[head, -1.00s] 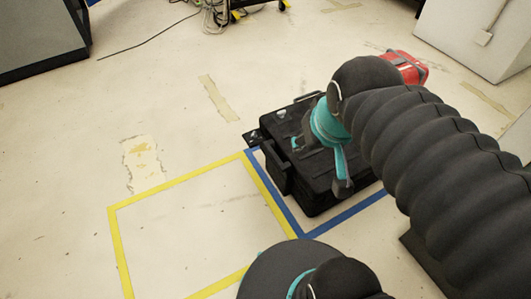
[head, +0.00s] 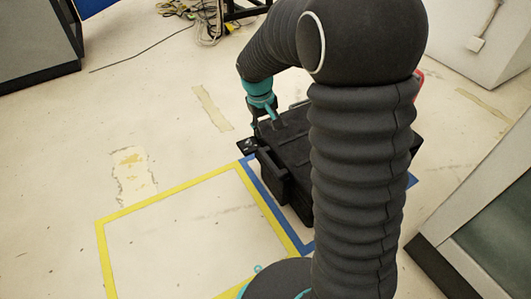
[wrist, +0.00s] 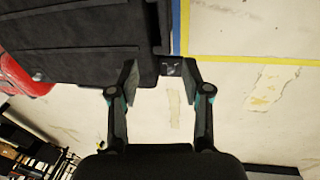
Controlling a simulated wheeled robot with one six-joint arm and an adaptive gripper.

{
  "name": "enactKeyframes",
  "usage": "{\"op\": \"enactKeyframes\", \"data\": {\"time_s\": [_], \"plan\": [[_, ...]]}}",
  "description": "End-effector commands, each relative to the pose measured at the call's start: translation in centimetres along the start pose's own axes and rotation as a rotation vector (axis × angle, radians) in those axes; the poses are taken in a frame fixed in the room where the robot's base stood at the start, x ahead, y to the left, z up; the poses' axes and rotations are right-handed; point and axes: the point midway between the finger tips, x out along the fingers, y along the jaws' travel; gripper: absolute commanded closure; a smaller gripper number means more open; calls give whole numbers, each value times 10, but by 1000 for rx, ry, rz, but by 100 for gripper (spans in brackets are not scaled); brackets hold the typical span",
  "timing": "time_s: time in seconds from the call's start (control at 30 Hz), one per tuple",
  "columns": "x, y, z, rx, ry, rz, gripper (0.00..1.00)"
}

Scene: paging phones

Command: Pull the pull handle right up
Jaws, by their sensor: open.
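A black ribbed case (head: 290,142) lies flat on the floor, its right part hidden behind my arm in the head view. It also fills the upper left of the wrist view (wrist: 75,30). A small dark fitting (head: 247,146) sticks out at its left corner. In the wrist view this fitting (wrist: 172,67) lies between my fingertips in the picture, against the case's end. It may be the end of the pull handle; I cannot tell for sure. My gripper (wrist: 160,74) is open and empty, pointing down above that corner (head: 263,124). I cannot tell whether it touches anything.
Blue floor tape (head: 266,191) borders the case and a yellow taped square (head: 190,235) of bare floor lies to its left. A red object (wrist: 22,78) sits beside the case. Cables and a stand (head: 205,22) are at the back. A grey cabinet (head: 480,215) is at right.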

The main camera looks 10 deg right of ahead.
Motion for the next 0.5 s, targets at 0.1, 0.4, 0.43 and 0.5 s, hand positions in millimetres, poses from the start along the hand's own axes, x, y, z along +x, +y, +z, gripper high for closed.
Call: {"op": "enactKeyframes", "data": {"time_s": [0.1,0.4,0.43,0.5], "plan": [[39,-7,-16,-32,-35,7,52],[75,-13,-30,-61,-64,14,52],[77,-13,-29,-61,-64,14,52],[84,-13,-29,-62,-66,15,52]]}}
